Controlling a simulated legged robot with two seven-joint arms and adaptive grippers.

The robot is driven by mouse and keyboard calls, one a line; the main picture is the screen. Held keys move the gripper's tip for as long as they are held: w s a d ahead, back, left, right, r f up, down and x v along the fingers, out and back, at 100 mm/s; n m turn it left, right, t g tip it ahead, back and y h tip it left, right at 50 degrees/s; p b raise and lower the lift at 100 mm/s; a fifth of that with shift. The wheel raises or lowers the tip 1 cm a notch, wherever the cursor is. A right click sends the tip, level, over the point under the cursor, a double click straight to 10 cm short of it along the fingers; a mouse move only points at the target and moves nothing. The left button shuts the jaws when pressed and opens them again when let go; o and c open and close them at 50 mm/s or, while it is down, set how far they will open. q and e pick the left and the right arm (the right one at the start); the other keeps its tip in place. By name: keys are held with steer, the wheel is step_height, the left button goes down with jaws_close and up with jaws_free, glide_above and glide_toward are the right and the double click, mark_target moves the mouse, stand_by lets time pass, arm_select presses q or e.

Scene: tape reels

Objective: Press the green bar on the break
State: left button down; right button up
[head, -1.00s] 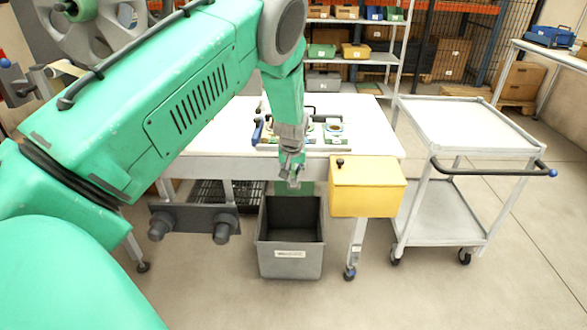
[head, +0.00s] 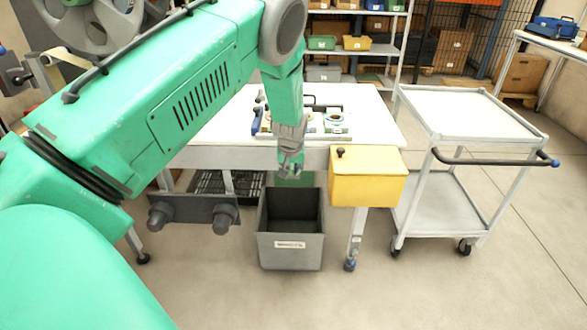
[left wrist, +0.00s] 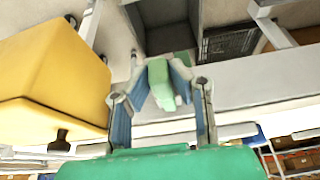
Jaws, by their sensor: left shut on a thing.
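My left gripper (head: 291,168) points down at the front edge of the white table, above the grey bin. In the left wrist view its two blue-lined fingers (left wrist: 160,88) are shut on a small green bar (left wrist: 160,74). I cannot tell whether the bar touches anything else. A reel (head: 92,22) is at the upper left. My right gripper is not in view.
A yellow box (head: 368,180) stands close to the right of the gripper. The open grey bin (head: 291,250) is below it. A white cart (head: 470,115) is farther right. Fixtures (head: 325,121) sit on the white table (head: 375,118). Open floor lies in front.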

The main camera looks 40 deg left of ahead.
arm_select(q)
steer(key=s+a+r+m+g+y+p, duration=0.2)
steer(key=s+g+p, duration=0.1)
steer(key=s, duration=1)
steer(key=s+a+r+m+g+y+p, duration=0.25)
steer(key=s+a+r+g+y, duration=0.2)
steer(key=s+r, duration=0.35)
steer(key=s+a+r+m+g+y+p, duration=0.25)
steer(key=s+r+g+y, duration=0.3)
steer(key=r, duration=0.45)
step_height(320, 180, up, 18)
steer(key=s+m+t+y+p, duration=0.1)
steer(key=m+t+y+p, duration=0.2)
steer(key=y, duration=0.3)
steer(key=w+a+b, duration=0.2)
steer(key=w+a, duration=0.1)
steer(key=w+a+b, duration=0.6)
steer(key=shift+w+f, duration=0.25)
steer(key=shift+w, duration=0.05)
steer(key=shift+a+f, duration=0.1)
steer(key=shift+f, duration=0.25)
steer(key=shift+s+a+f+b, duration=0.2)
steer(key=shift+f+b, duration=0.15)
steer(key=shift+f, duration=0.1)
steer(key=shift+s+a+f+b, duration=0.2)
steer(key=shift+f+b, duration=0.15)
steer(key=shift+f, duration=0.05)
